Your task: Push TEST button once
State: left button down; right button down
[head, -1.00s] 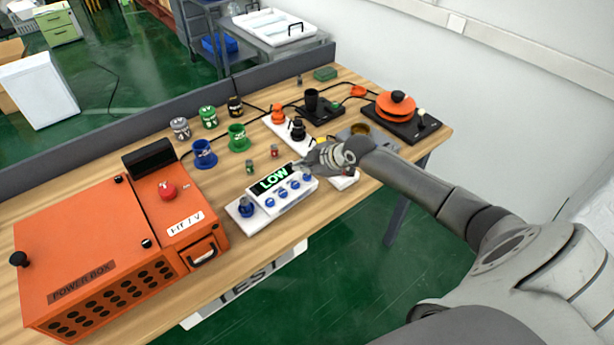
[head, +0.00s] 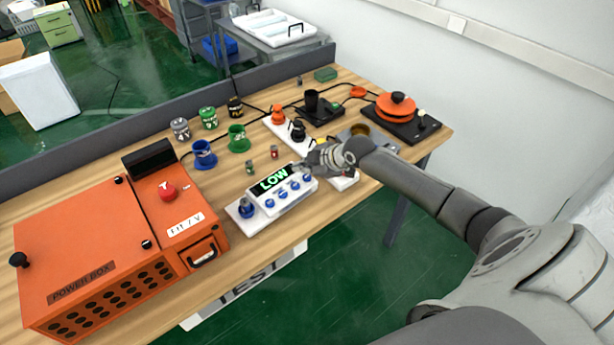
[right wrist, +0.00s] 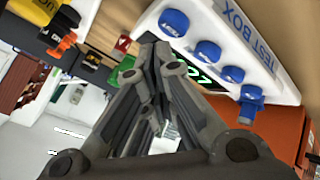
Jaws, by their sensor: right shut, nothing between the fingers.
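The white test box (head: 262,212) stands near the table's front edge. Its screen (head: 274,179) reads LOW in green. It has a row of blue buttons and a blue knob (head: 246,208) at its left end. In the right wrist view, the TEST BOX label (right wrist: 246,36) and blue buttons show, one of them the large end button (right wrist: 174,22); its small lettering is hard to read. My right gripper (head: 299,168) is shut and empty at the box's right back corner, beside the screen. Its closed tips (right wrist: 152,45) cover part of the screen; I cannot tell whether they touch the box. My left gripper is out of view.
An orange power box (head: 80,250) fills the table's left. Blue (head: 203,155) and green (head: 238,138) cups stand behind the test box. A black-based device with an orange top (head: 396,105) is at the far right.

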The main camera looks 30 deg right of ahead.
aim_at(305, 178)
jog(key=shift+f, duration=0.1)
jog(key=shift+f, duration=0.3)
jog(key=shift+f+b, duration=0.5)
jog(key=shift+b, duration=0.1)
dwell(0.5)
jog(key=shift+r, duration=0.15)
jog(key=shift+r+p, duration=0.75)
jog(key=shift+p, duration=0.05)
notch_tip(305, 178, up, 5)
jog(key=p, duration=0.4)
dwell(0.4)
